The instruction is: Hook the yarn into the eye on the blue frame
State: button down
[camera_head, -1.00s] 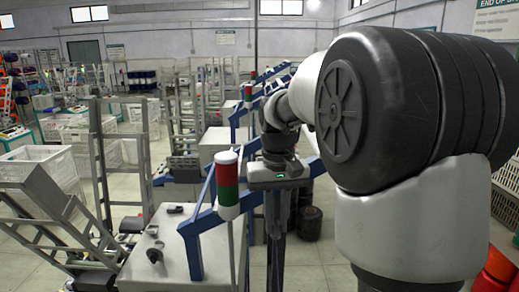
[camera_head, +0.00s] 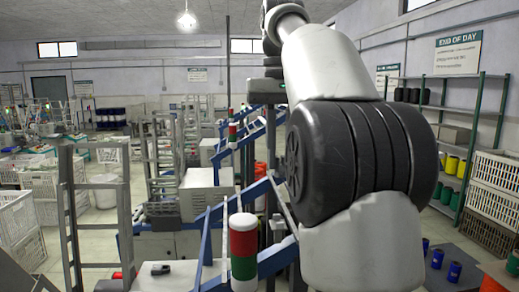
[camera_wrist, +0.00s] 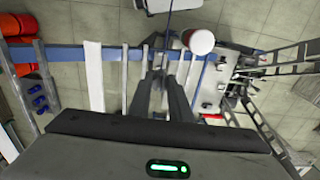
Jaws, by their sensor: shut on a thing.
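A thin dark strand, seemingly the yarn (camera_wrist: 170,17), runs from the top of the wrist view toward the fingertips. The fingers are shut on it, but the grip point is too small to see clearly. I cannot make out the eye.
A red, white and green signal column (camera_head: 243,250) stands close by the frame. It also shows in the wrist view (camera_wrist: 201,41). A metal rack (camera_head: 72,215) stands at the left. Shelves (camera_head: 450,130) and stacked crates (camera_head: 493,190) line the right wall.

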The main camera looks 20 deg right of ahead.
aim_at(280, 176)
jog(key=shift+w, duration=0.15)
jog(key=shift+a+f, duration=0.15)
jog(key=shift+f, duration=3.2)
jog(key=shift+f, duration=0.2)
jog(key=shift+f+b, duration=1.25)
jog(key=shift+f, duration=0.5)
jog(key=shift+w+a+r+p, duration=0.1)
jog(key=shift+w+a+p, duration=0.1)
jog(key=shift+a, duration=0.55)
jog(key=shift+w+a+p, duration=0.15)
jog(key=shift+a+p, duration=0.1)
jog(key=shift+a, duration=0.55)
jog(key=shift+w+a+r+p, duration=0.1)
jog(key=shift+w+a+p, duration=0.1)
jog(key=shift+a, duration=0.55)
